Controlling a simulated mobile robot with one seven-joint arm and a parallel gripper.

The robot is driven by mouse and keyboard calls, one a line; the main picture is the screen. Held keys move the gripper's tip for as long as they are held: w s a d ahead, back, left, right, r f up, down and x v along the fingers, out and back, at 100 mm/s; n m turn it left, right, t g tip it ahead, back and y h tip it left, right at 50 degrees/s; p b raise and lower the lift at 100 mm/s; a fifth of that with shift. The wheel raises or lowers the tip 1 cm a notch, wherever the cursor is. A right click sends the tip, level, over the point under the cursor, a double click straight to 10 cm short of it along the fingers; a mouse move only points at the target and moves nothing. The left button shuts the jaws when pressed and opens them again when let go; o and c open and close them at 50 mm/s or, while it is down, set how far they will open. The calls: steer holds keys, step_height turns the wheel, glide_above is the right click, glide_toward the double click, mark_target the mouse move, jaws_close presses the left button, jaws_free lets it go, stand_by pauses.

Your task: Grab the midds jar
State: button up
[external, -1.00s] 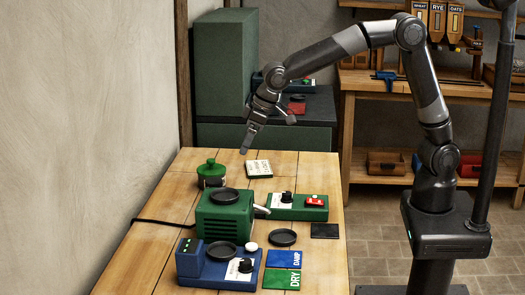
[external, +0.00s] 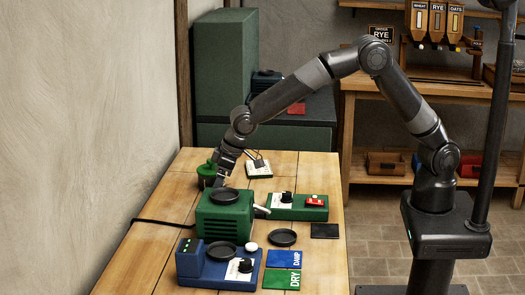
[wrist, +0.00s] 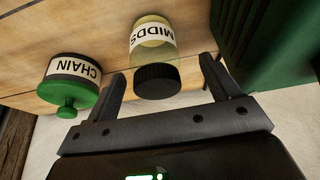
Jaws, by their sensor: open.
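The midds jar (wrist: 152,46) shows in the wrist view as a pale yellow jar with a black lid and a white label reading MIDDS, upside down in the picture. It stands on the wooden table, between and just beyond the fingertips of my open gripper (wrist: 163,72). The fingers show on either side of its lid, with space visible on both sides. In the external view my gripper (external: 222,172) is low behind the green machine, and I cannot make out the midds jar there.
The CHAIN jar (wrist: 70,82), with a green knobbed lid, stands close beside the midds jar. The green machine (external: 224,218) is close on the other side. The front of the wooden table (external: 320,262) holds blue and green scale-like devices.

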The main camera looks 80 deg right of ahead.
steer(key=x, duration=0.4)
steer(key=shift+d+f, duration=0.25)
steer(key=shift+d, duration=0.05)
steer(key=shift+c, duration=0.4)
steer(key=c, duration=1.2)
steer(key=shift+r, duration=0.1)
